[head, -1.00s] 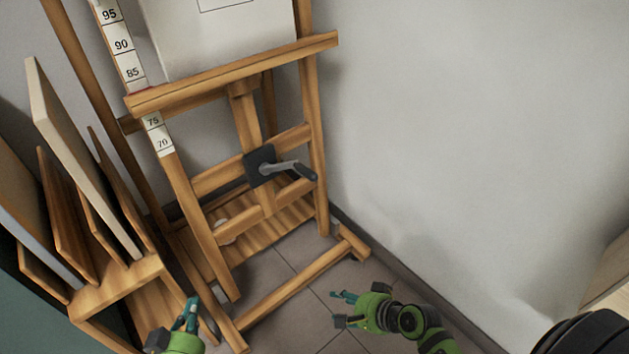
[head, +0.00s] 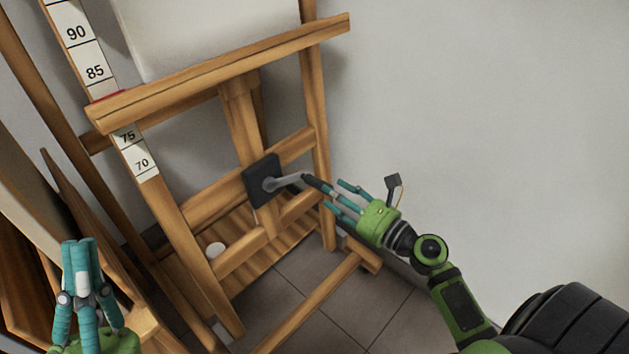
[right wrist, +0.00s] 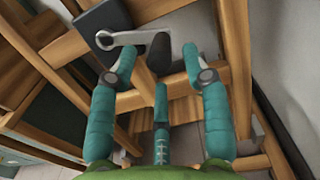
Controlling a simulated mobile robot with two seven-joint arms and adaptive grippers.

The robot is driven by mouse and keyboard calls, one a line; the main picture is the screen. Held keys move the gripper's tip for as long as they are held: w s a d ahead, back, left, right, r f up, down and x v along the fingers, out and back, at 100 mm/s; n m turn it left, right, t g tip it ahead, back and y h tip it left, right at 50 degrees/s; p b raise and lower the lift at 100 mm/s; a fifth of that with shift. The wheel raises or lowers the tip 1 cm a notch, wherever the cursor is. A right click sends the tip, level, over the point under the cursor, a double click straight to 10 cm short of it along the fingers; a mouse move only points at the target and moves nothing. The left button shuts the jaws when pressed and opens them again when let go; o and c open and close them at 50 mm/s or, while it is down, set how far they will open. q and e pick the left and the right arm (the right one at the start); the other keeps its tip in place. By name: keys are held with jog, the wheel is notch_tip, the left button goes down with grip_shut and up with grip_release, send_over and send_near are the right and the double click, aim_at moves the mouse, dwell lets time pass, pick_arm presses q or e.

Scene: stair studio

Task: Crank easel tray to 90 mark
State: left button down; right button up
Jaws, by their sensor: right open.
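The wooden easel's tray (head: 225,75) crosses the number scale (head: 85,55), its left end with a red edge between the 75 and 85 labels. The crank (head: 287,181) sticks out of a black plate on the lower crossbar, its arm pointing right to a dark handle (head: 316,185). My right gripper (head: 333,194) is open at the handle. In the right wrist view the dark handle (right wrist: 158,56) shows between its spread fingertips; contact cannot be told. My left gripper (head: 80,243) points up at the lower left, apart from the easel; its opening is unclear.
A white canvas (head: 210,30) stands on the tray. A wooden rack with panels (head: 30,240) is at the left, close to my left gripper. A bare wall (head: 480,120) is at the right. Tiled floor (head: 330,285) shows below the easel.

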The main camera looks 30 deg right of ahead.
aim_at(305, 174)
jog(key=shift+x, duration=2.5)
grip_shut()
